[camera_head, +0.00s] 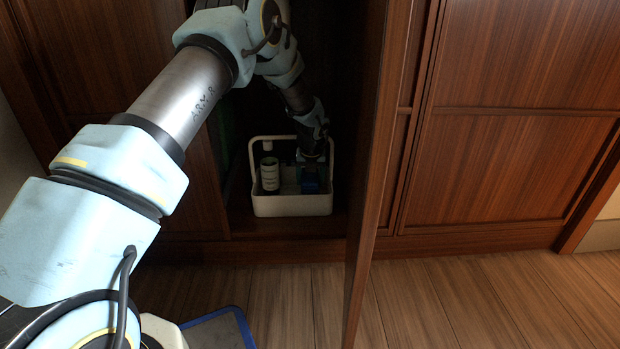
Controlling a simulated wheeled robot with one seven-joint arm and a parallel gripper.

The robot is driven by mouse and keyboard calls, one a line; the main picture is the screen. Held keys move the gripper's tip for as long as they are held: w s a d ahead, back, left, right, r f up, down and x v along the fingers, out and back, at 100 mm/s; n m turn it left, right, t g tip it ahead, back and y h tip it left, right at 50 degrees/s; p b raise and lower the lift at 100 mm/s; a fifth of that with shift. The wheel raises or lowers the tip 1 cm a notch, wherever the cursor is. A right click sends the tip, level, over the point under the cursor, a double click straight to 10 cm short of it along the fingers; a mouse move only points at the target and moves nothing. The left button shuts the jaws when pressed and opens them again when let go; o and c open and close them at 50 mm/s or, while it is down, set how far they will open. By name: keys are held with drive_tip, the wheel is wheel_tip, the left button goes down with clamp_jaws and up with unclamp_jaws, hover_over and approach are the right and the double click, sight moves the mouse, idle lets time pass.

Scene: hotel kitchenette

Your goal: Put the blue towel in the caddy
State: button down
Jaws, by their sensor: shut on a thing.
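The white caddy (291,206) with its upright handle stands on the floor of the open, dark cabinet. My gripper (312,158) reaches down into the right part of the caddy, under the handle. It is shut on the blue towel (311,183), which shows as a dark blue patch inside the caddy at the right. The fingertips are dark and hard to make out. I cannot tell whether the towel touches the caddy's bottom.
A pale cylindrical container (269,174) stands in the caddy's left part. The open cabinet door (366,180) stands close to the right of my arm. A blue-edged grey mat (217,332) lies on the wooden floor (480,300), which is clear at the right.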

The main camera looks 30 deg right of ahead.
drive_tip(key=shift+c, duration=1.8)
unclamp_jaws()
drive_tip(key=shift+s+f, duration=0.1)
drive_tip(key=shift+f, duration=0.15)
drive_tip(key=o, duration=0.4)
drive_tip(key=shift+a+f, duration=0.1)
drive_tip(key=shift+c, duration=0.2)
drive_tip(key=shift+r+b, duration=0.3)
drive_tip(key=shift+r, duration=0.1)
drive_tip(key=p+v, duration=0.5)
drive_tip(key=v, duration=0.7)
drive_tip(key=shift+r+p, duration=0.4)
